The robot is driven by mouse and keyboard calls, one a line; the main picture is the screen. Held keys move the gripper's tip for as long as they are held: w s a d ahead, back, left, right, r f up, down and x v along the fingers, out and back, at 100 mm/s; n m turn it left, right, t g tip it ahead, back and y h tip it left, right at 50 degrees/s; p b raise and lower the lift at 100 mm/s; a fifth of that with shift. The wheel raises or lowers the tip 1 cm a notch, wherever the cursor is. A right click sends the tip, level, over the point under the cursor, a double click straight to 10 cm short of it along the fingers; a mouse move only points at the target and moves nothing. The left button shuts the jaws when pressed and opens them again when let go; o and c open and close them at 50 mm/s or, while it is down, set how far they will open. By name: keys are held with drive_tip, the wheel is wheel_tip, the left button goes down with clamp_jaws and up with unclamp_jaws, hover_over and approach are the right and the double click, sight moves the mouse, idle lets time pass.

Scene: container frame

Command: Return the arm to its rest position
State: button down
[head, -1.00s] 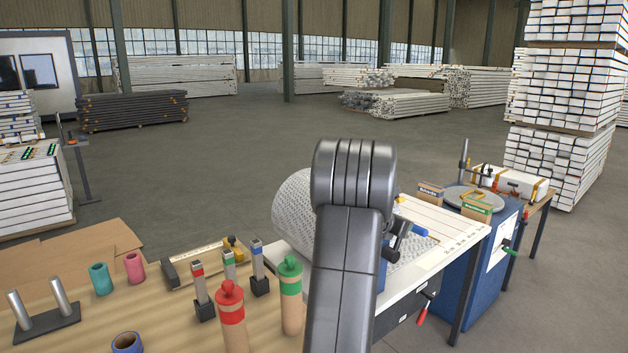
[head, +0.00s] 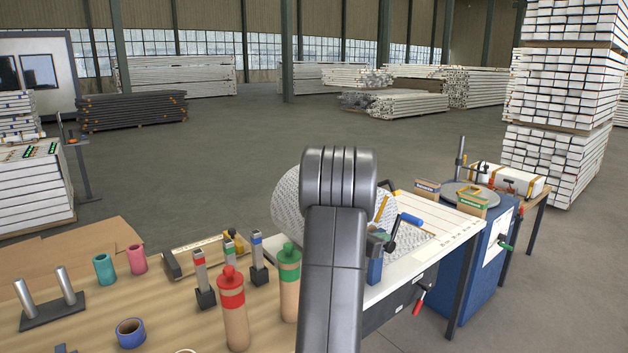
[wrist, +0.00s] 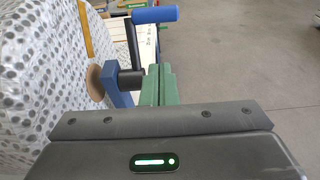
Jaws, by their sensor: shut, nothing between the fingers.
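My grey arm rises through the middle of the head view and hides part of the bench behind it. My gripper (wrist: 159,85) shows in the wrist view with its green fingers pressed together and nothing between them. The fingers are in front of a blue post (wrist: 119,93) with a black lever and a blue handle (wrist: 155,14). I cannot tell whether they touch it. A large patterned roll (wrist: 45,90) fills the left of the wrist view. In the head view the gripper is hidden behind my arm.
The wooden table holds a red-topped bottle (head: 232,310), a green-topped bottle (head: 289,285), blue tape (head: 130,333) and two metal posts on a base (head: 50,310). A white worktable (head: 440,235) stands to the right of my arm. Open floor lies beyond.

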drive_tip(key=f+t+h+b, duration=0.1)
drive_tip(key=b, duration=0.1)
drive_tip(key=s+a+f+t+h+b, duration=0.1)
drive_tip(key=f, duration=0.1)
drive_tip(key=a+f+t+h+b, duration=0.1)
drive_tip(key=f+b, duration=0.1)
drive_tip(key=shift+s+a+f+h+b, duration=0.1)
drive_tip(key=shift+s+f+h+b, duration=0.1)
drive_tip(key=shift+h+b, duration=0.2)
drive_tip(key=shift+r, duration=0.1)
